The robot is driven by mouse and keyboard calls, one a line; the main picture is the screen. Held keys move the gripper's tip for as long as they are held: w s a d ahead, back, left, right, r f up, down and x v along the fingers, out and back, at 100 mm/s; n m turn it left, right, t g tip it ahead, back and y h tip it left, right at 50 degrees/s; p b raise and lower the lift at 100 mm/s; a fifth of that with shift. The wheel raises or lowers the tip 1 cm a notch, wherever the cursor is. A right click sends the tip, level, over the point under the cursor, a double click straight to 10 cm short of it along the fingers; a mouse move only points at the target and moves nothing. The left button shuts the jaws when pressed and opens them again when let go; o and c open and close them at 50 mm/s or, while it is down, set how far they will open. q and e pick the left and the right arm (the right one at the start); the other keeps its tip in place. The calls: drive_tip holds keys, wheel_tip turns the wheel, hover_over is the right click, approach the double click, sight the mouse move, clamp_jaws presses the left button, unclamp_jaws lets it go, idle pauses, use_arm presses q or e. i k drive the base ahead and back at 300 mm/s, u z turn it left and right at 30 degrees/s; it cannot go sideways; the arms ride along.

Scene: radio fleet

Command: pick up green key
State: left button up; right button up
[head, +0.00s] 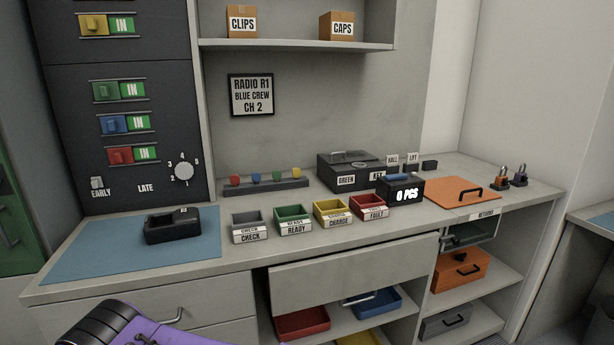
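A dark rack (266,187) stands on the counter against the back wall, with small coloured pieces in a row: red, blue, green and yellow. The green piece (277,176) is third from the left and looks like the top of a key; its shape is too small to make out. A dark lidded box (350,165) to its right has a label reading GREEN and a second label, partly hidden, that starts with K. A purple and black part of my arm (125,322) shows at the bottom left. Neither of my grippers is in view.
Open trays labelled CHECK (250,220), READY, CHARGE and FAULT stand in front of the rack. A black charger-like holder (172,228) sits on the blue mat (90,255). A shelf (290,45) overhangs the back.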

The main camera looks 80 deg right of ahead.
sight(276, 174)
drive_tip(key=z, duration=2.45)
